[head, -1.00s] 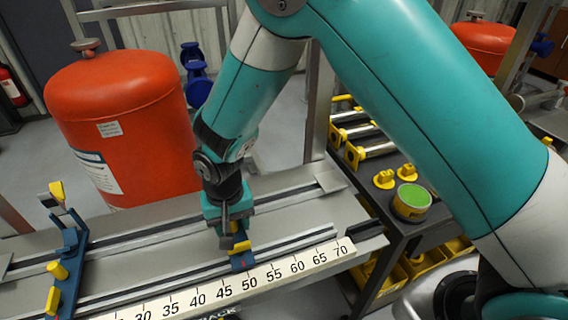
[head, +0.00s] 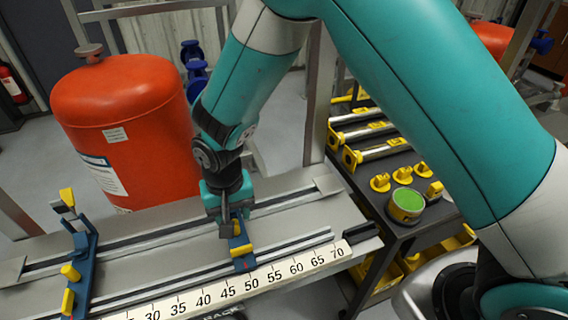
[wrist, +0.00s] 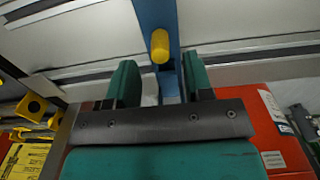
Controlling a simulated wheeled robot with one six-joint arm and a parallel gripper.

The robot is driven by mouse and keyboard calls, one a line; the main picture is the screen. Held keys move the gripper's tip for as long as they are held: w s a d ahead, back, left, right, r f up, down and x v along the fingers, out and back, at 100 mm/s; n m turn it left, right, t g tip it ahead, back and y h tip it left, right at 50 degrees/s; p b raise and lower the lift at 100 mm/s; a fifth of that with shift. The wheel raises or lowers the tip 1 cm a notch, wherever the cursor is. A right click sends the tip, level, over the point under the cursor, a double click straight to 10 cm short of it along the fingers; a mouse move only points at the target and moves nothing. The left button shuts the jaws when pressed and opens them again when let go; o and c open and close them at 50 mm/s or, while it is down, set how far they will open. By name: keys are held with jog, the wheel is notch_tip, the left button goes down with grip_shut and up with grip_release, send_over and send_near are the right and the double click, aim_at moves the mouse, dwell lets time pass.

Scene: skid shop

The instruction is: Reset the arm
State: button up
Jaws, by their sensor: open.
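My gripper (head: 226,226) is at the lower end of my arm, over the grey rail bench. Its two teal fingers (wrist: 160,72) are apart in the wrist view. In the wrist view a blue bar (wrist: 172,80) with a yellow knob (wrist: 160,46) shows beyond and between the fingers. I cannot tell whether the fingers touch it. Nothing is seen held.
The bench (head: 160,262) carries a number scale (head: 262,280) along its front edge. A blue and yellow bracket (head: 80,262) stands at left. A red tank (head: 125,130) stands behind. A dark cart (head: 385,165) with yellow-ended tools and a green-topped tin (head: 406,204) is at right.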

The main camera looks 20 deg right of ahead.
jog(key=shift+r+p, duration=0.5)
jog(key=shift+r, duration=0.4)
jog(key=s+d+r+n+y, duration=0.1)
jog(key=s+d+r, duration=0.2)
jog(key=r, duration=0.4)
jog(key=s+d+r+n+y, duration=0.1)
jog(key=s+d+r+n, duration=0.15)
jog(key=r, duration=0.55)
jog(key=s+d+r+n+y, duration=0.1)
jog(key=s+d+r+n, duration=0.1)
jog(key=s, duration=0.4)
jog(key=s+d+r+n+y, duration=0.1)
jog(key=s+d+r, duration=0.2)
jog(key=s+r, duration=0.2)
jog(key=shift+s+r+n, duration=0.3)
jog(key=shift+s+n, duration=0.05)
jog(key=shift+s, duration=0.7)
jog(key=shift+a, duration=0.1)
jog(key=shift+c, duration=0.2)
